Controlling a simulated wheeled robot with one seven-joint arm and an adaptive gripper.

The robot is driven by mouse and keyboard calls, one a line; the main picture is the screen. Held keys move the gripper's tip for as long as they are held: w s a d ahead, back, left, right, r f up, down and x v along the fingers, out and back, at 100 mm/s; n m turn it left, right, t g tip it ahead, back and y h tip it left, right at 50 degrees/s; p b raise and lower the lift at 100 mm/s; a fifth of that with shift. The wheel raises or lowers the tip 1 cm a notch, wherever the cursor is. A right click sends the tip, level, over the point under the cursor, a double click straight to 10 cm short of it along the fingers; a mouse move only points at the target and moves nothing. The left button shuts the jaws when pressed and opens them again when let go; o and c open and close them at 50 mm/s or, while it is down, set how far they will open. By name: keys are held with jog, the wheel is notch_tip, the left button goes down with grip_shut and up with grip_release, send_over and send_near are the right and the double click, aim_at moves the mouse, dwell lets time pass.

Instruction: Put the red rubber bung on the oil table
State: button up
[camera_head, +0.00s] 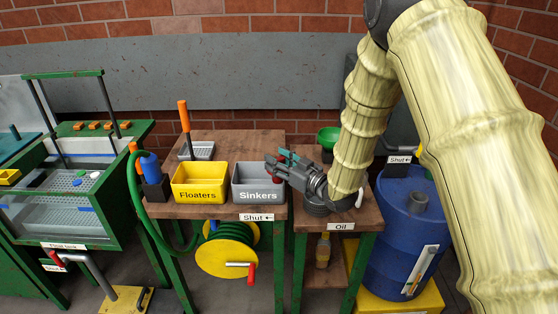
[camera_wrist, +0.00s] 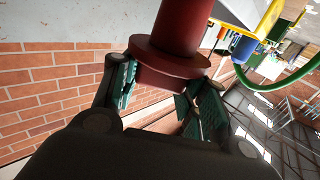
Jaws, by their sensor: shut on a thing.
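The red rubber bung (camera_wrist: 172,58) fills the upper middle of the wrist view, a dark red piece with a wide flange and a narrower round part. My gripper (camera_wrist: 160,88) is shut on it, with green finger pads on either side. In the head view my gripper (camera_head: 280,165) points left, by the back right of the grey Sinkers bin; the bung is largely hidden by the fingers there. The oil table (camera_head: 369,216), a small wooden-topped table with green legs and an "Oil" label, is beneath my wrist.
The grey Sinkers bin (camera_head: 258,196) and yellow Floaters bin (camera_head: 199,196) stand on the table to the left. A green funnel (camera_head: 328,136) is at the oil table's back. A blue barrel (camera_head: 402,225) stands to the right. Bare wood shows at the oil table's front right.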

jog(key=shift+f, duration=0.1)
jog(key=o, duration=1.3)
jog(key=shift+r, duration=0.25)
jog(key=b+v, duration=0.1)
jog(key=v, duration=1.1)
jog(key=shift+r, duration=0.4)
jog(key=shift+f, duration=0.1)
